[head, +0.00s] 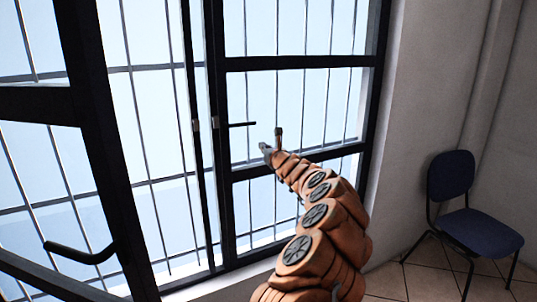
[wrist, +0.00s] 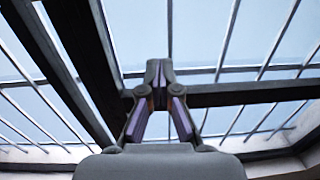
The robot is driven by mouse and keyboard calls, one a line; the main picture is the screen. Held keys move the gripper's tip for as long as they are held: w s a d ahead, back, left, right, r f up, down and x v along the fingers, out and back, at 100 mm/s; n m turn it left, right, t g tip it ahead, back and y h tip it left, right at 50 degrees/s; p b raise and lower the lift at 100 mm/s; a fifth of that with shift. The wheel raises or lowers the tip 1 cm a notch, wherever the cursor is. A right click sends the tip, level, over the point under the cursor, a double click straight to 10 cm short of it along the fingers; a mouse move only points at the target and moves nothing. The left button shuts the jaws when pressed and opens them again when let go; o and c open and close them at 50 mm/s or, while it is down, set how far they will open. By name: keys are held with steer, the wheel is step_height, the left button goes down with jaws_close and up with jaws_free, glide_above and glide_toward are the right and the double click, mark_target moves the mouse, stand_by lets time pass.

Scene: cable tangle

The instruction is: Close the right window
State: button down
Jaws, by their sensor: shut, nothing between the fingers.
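The right window (head: 290,63) is a dark-framed glass pane with two crossbars. Its left upright stands beside another dark bar with a narrow strip of light between them, so it looks slightly ajar, though I cannot tell how far. Its handle (head: 242,125) sticks out to the right from that upright. My gripper (head: 266,148) is in front of this pane, below and right of the handle, apart from it. In the wrist view my gripper (wrist: 159,72) is shut and empty, with a dark crossbar (wrist: 230,94) behind the fingers. Contact with the frame cannot be told.
The left window (head: 105,150) stands swung inward at the left, with its own black handle (head: 80,254). Thin bars (head: 135,100) run behind the windows. A blue chair (head: 465,210) stands by the wall at the right. Tiled floor (head: 430,280) is clear in front of it.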

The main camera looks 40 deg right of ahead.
steer(key=shift+b+v, duration=0.6)
steer(key=shift+v, duration=1.3)
